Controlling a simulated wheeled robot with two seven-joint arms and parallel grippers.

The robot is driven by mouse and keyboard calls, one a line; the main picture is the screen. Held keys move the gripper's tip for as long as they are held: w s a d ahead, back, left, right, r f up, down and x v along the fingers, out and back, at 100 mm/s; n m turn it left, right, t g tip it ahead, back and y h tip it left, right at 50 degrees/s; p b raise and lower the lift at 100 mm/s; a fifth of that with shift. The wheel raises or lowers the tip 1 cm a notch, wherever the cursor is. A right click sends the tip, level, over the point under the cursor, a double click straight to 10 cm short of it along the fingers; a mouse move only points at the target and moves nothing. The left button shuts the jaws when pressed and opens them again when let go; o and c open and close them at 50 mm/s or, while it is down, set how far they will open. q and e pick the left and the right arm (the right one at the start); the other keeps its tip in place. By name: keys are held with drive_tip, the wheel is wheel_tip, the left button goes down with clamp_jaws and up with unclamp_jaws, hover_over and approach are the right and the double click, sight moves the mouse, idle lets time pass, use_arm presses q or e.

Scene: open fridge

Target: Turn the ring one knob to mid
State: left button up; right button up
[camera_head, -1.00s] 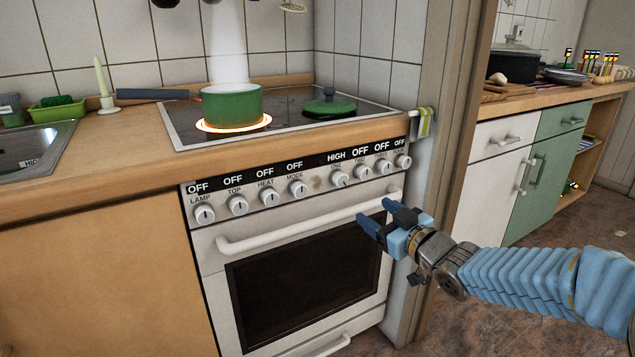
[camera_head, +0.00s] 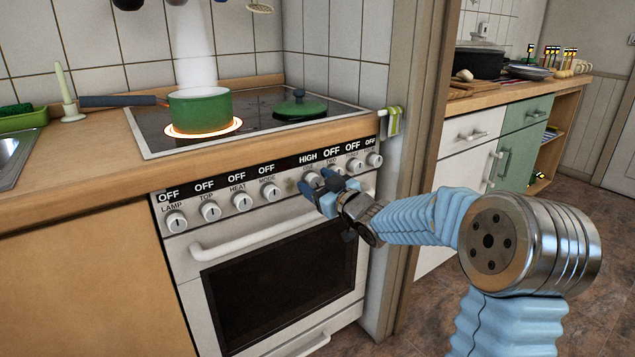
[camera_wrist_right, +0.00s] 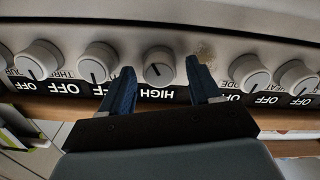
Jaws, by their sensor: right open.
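The ring one knob (camera_head: 312,178) is a round white dial with a dark pointer line on the stove's front panel. The label above it reads HIGH, and it is partly hidden by my gripper in the head view. My right gripper (camera_head: 321,183) is open, its blue fingers at the panel. In the right wrist view, where the labels appear upside down, the ring one knob (camera_wrist_right: 158,66) shows between the two spread fingertips (camera_wrist_right: 160,74), with gaps on both sides. The left gripper is not in view.
Neighbouring knobs read OFF, including the mode knob (camera_head: 270,192) to the left and the ring two knob (camera_wrist_right: 97,62). The oven handle (camera_head: 270,238) runs below. A green pot (camera_head: 200,108) stands on a glowing ring. A wall post (camera_head: 410,150) is right of the stove.

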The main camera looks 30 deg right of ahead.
drive_tip(key=shift+c, duration=0.4)
drive_tip(key=c, duration=1)
drive_tip(key=shift+o, duration=0.2)
drive_tip(key=shift+f+b, duration=0.2)
drive_tip(key=shift+b, duration=0.35)
drive_tip(key=n+b, duration=0.5)
drive_tip(key=b, duration=0.1)
drive_tip(key=shift+f+n, duration=0.15)
drive_tip(key=shift+n, duration=0.25)
drive_tip(key=shift+a+n+b, duration=0.1)
drive_tip(key=shift+n+b, duration=1.5)
drive_tip(key=shift+n, duration=0.3)
drive_tip(key=o, duration=1)
drive_tip(key=shift+r, duration=0.2)
drive_tip(key=shift+o, duration=0.2)
